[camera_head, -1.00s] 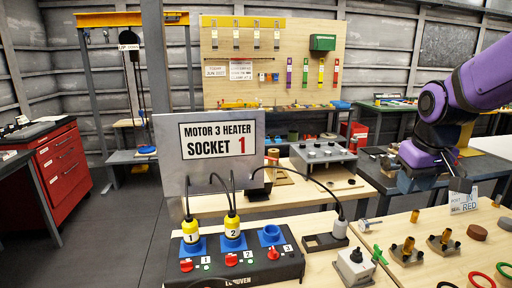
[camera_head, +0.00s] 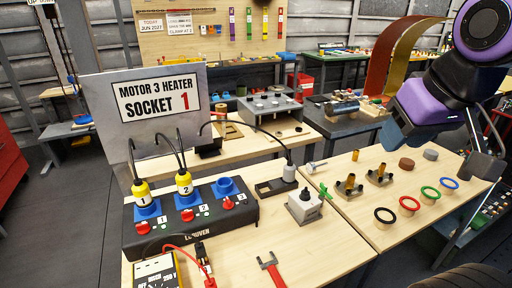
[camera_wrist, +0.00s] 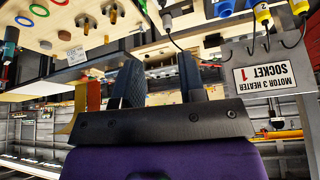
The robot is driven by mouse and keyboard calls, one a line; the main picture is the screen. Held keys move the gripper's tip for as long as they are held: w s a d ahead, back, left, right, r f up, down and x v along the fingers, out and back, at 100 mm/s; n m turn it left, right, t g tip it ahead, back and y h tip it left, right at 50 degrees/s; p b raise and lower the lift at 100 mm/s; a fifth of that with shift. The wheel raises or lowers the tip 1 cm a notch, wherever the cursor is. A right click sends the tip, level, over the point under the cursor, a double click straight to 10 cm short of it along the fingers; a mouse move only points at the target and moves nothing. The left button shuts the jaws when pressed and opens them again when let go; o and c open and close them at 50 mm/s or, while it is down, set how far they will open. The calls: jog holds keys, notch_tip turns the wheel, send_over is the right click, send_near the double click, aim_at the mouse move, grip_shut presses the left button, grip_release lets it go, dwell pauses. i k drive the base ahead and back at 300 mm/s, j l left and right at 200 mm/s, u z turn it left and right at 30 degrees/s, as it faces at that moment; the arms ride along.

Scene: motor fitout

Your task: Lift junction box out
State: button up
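No object is labelled as the junction box, and I cannot tell for sure which one it is. A small grey box (camera_head: 304,206) with a dark round part on top sits on the front bench, right of the black socket panel (camera_head: 200,225). A larger grey box-like stand (camera_head: 270,112) with several round knobs on top stands on the bench behind. My gripper (camera_head: 482,150) is at the right, above the bench's far right part and away from both. In the wrist view my gripper (camera_wrist: 160,85) has its two dark fingers apart, with nothing held between them.
A sign plate (camera_head: 155,105) stands behind the socket panel, with cables to yellow plugs. Brass fittings (camera_head: 350,185) and coloured rings (camera_head: 408,203) lie on the right bench. A yellow meter (camera_head: 155,272) and a red tool (camera_head: 270,270) are at the front.

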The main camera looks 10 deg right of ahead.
aim_at(305, 210)
jog(key=l+u, duration=0.7)
jog(key=u, duration=0.25)
jog(key=k+l+u, duration=0.2)
jog(key=u, duration=0.25)
jog(key=l, duration=0.1)
